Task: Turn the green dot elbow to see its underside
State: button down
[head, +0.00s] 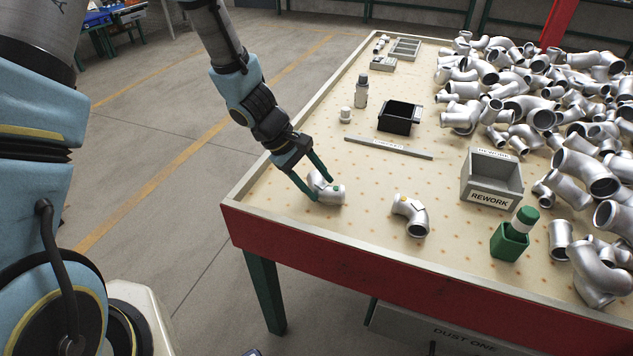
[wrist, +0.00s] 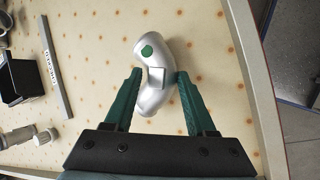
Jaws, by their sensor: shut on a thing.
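The green dot elbow (head: 329,193) is a silver curved pipe fitting on the tabletop near its front left corner. The elbow's underside is hidden.
A second elbow with a yellow dot (head: 410,215) lies to the right. Many castings pile up at right. A raised rim edges the table (head: 300,118).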

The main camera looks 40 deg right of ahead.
jog(key=shift+f, duration=0.25)
jog(key=shift+c, duration=0.7)
grip_release()
jog(key=b+v, duration=0.1)
jog(key=v, duration=0.9)
jog(key=shift+a+r, duration=0.25)
jog(key=shift+r, duration=0.1)
jog(key=shift+w, duration=0.1)
jog(key=w+a+r+t+y, duration=0.1)
jog(key=a+t, duration=0.1)
jog(key=a, duration=0.9)
jog(key=w+a+r+m+t+y, duration=0.1)
jog(key=w+a+r+y, duration=0.1)
jog(key=a, duration=1)
jog(key=w+a+r+m+t+y, duration=0.1)
jog(key=w+a+r+t, duration=0.1)
jog(key=a, duration=0.9)
jog(key=shift+a+t+y, duration=0.2)
jog(key=shift+t+y, duration=0.1)
jog(key=shift+y, duration=0.1)
